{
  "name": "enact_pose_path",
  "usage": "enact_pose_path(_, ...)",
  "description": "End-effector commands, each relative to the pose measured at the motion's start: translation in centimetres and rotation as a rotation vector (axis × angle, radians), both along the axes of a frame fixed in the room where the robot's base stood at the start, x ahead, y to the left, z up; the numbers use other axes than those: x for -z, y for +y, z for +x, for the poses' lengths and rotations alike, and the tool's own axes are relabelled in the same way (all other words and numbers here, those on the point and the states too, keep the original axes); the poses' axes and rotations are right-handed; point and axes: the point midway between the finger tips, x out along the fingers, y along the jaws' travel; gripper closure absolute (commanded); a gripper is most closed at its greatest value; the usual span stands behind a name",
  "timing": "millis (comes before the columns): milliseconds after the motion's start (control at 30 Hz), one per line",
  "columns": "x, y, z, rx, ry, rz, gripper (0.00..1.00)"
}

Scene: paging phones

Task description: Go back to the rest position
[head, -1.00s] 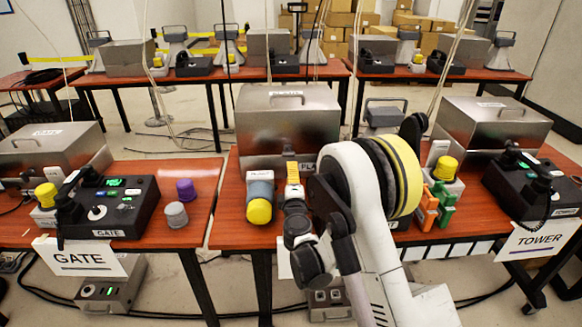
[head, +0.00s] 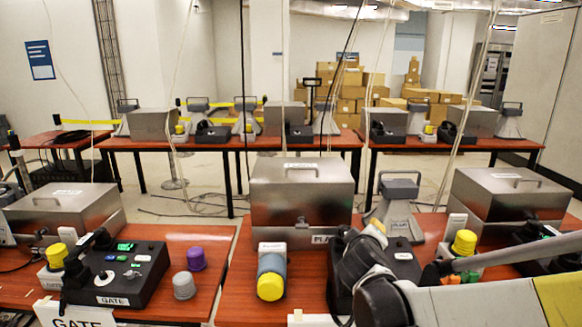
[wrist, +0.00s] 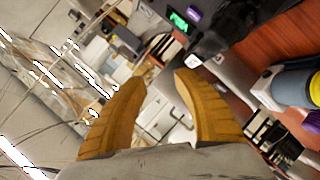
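My gripper (wrist: 163,82) shows in the wrist view as two yellow fingers. They are spread apart with nothing between them. In the head view, my dark wrist and arm are at the lower right, in front of the middle table's black phone console, and hide much of it. The fingers are hard to make out there. The GATE phone console (head: 112,273), black with a green display, stands on the left table. A blue-grey cylinder with a yellow end (head: 271,276) lies left of my arm in the head view.
A purple knob (head: 196,258) and a grey knob (head: 184,286) stand right of the GATE console. Metal boxes (head: 302,205) stand along the backs of the tables. A grey horn speaker (head: 398,207) stands behind my arm. A floor gap separates the left and middle tables.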

Motion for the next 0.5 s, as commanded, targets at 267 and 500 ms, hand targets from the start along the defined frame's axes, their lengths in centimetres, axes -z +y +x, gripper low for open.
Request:
enact_pose_path(267,0.0,-3.3,-13.7,0.18,0.18,0.372,0.64)
enact_pose_path(500,2.8,-1.7,-24.9,0.276,0.334,0.673,0.64)
